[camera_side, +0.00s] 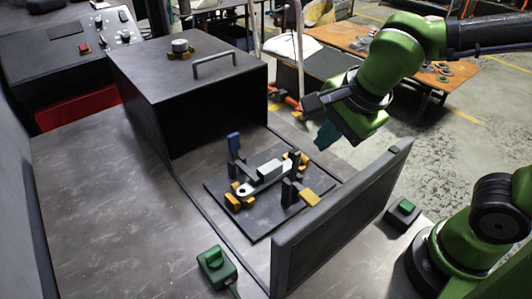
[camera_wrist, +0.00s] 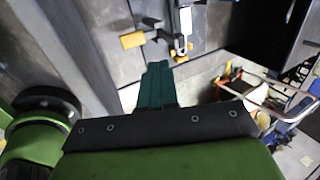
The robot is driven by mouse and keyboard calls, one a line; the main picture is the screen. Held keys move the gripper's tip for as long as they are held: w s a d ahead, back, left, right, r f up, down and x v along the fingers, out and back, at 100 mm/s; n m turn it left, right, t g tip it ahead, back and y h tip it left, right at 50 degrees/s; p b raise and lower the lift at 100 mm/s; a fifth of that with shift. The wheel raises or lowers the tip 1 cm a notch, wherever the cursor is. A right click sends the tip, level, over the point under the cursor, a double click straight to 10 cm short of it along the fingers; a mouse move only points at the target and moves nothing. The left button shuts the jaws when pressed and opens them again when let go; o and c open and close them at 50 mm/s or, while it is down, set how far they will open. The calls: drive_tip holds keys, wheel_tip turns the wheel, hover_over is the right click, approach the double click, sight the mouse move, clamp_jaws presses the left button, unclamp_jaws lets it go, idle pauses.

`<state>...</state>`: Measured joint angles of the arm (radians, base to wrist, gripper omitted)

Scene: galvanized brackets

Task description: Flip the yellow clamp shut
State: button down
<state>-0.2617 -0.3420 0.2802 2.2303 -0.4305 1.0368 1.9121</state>
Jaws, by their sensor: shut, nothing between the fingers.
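The yellow clamp has a yellow handle (camera_side: 310,198) lying low and pointing out toward the front right of the fixture, beside its dark upright (camera_side: 289,190). In the wrist view the yellow handle (camera_wrist: 133,40) shows just beyond my fingertips. A pale galvanized bracket (camera_side: 262,180) sits in the fixture between yellow blocks; part of it also shows in the wrist view (camera_wrist: 185,20). A blue-handled clamp (camera_side: 233,143) stands upright at the far left side. My gripper (camera_side: 326,137), with teal fingers, is shut and empty, above and to the right of the fixture, apart from the clamp.
A dark upright panel (camera_side: 340,222) stands along the front right of the dark fixture plate (camera_side: 262,232). A black box with a handle (camera_side: 190,95) stands behind the fixture. Green button boxes (camera_side: 215,265) (camera_side: 403,215) sit on the table. The table at left is clear.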

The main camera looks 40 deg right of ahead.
drive_tip(key=x, duration=1)
drive_tip(key=shift+w, duration=0.1)
idle(0.3)
drive_tip(key=shift+w+r+g, duration=0.1)
drive_tip(key=shift+w+g, duration=0.05)
drive_tip(key=shift+g, duration=0.25)
